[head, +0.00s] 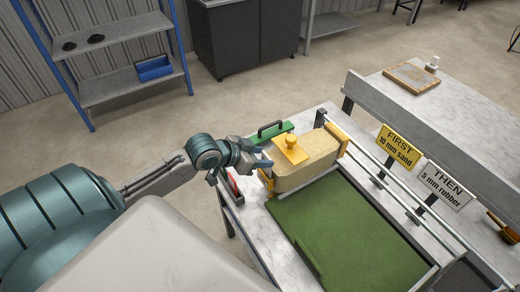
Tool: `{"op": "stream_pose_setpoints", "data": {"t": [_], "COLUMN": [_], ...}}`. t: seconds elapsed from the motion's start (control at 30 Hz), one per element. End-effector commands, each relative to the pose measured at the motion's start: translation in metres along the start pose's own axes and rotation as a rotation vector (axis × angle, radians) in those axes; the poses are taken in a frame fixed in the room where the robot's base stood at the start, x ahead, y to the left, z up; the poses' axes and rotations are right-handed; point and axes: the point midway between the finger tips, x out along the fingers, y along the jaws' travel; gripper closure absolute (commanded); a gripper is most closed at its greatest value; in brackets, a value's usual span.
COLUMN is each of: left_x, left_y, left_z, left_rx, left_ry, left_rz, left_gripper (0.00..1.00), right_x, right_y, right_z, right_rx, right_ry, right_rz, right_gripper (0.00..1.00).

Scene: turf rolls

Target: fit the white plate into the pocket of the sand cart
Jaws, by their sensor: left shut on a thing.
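The sand cart (306,160) is a long sand-coloured block with a yellow knob on top and yellow end pieces. It stands at the far end of the green turf. My left gripper (262,160) is at the cart's left end, its blue fingers close to the yellow end piece (267,182). It is shut on a small pale piece, which looks like the white plate (266,172), mostly hidden by the fingers. I cannot tell whether the plate is inside the pocket or just beside it. My right gripper is not in view.
The green turf (345,232) lies on a marble-topped table with metal rails at its right. A yellow sign (398,150) and a white sign (446,184) stand by the rails. A green piece with a black handle (271,130) lies behind my gripper. A blue-framed shelf (125,84) stands behind.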

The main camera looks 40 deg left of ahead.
Motion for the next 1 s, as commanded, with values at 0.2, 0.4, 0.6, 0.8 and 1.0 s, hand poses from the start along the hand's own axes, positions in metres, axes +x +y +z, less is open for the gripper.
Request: {"op": "stream_pose_setpoints", "data": {"t": [0.2,0.4,0.6,0.8,1.0], "left_x": [0.004,0.007,0.01,0.013,0.014], "left_y": [0.0,0.0,0.0,0.0,0.0], "left_z": [0.005,0.009,0.013,0.017,0.019], "left_rx": [0.0,0.0,-0.001,-0.001,-0.001], "left_ry": [0.0,0.0,0.0,0.0,0.0], "left_rz": [0.0,0.0,0.0,0.0,0.0], "left_gripper": [0.81,0.81,0.81,0.81,0.42], "right_x": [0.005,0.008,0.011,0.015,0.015], "right_y": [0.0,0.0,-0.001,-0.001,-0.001], "right_z": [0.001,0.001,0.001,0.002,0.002], "right_rx": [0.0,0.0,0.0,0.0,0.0], "right_ry": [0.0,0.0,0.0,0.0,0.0], "right_rz": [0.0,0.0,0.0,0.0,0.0], "right_gripper": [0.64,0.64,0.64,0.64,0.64]}}
